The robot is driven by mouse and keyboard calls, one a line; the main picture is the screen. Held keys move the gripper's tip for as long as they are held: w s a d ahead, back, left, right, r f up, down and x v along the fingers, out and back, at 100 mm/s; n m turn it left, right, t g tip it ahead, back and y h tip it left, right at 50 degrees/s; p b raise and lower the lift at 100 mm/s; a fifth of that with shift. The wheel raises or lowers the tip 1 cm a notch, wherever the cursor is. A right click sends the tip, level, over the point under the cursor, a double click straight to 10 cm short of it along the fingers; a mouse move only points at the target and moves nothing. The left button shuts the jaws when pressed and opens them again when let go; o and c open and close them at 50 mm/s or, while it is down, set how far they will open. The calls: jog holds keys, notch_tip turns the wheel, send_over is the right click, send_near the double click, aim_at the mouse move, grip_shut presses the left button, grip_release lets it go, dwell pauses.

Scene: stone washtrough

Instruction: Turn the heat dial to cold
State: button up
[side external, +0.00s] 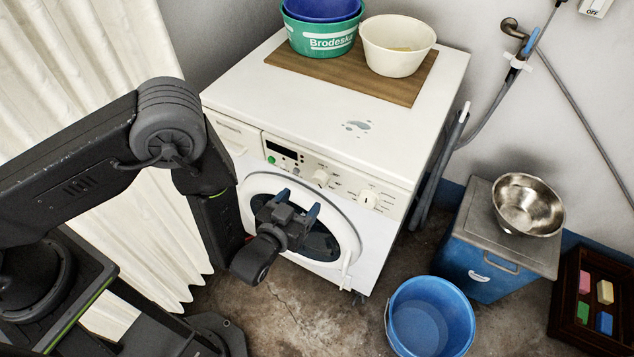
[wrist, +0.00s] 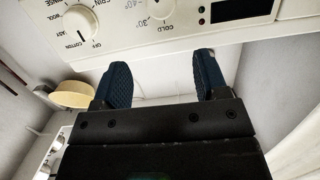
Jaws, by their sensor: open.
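The heat dial (side external: 321,177) is a round white knob on the washing machine's front panel, left of a second white dial (side external: 368,198). In the wrist view the heat dial (wrist: 161,8) is at the top edge, partly cut off, with printed COLD, 30 and 40 marks around it. I cannot tell where it points. My gripper (side external: 292,207) is open and empty, in front of the round door and below the panel. In the wrist view its two blue-padded fingers (wrist: 162,65) are apart, with the heat dial beyond them, not touched.
The white washing machine (side external: 290,90) carries a wooden board (side external: 345,84) with a green tub (side external: 318,40) and cream bowl (side external: 398,45). A dark display (side external: 282,150) is left of the dials. A blue bucket (side external: 430,318) and blue cooler (side external: 485,275) stand at right; a curtain (side external: 90,80) hangs at left.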

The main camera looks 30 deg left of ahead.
jog(key=m+t, duration=0.2)
send_near(318, 182)
jog(key=w, duration=0.9)
jog(key=shift+w, duration=0.35)
jog(key=shift+c, duration=0.2)
jog(key=c, duration=0.9)
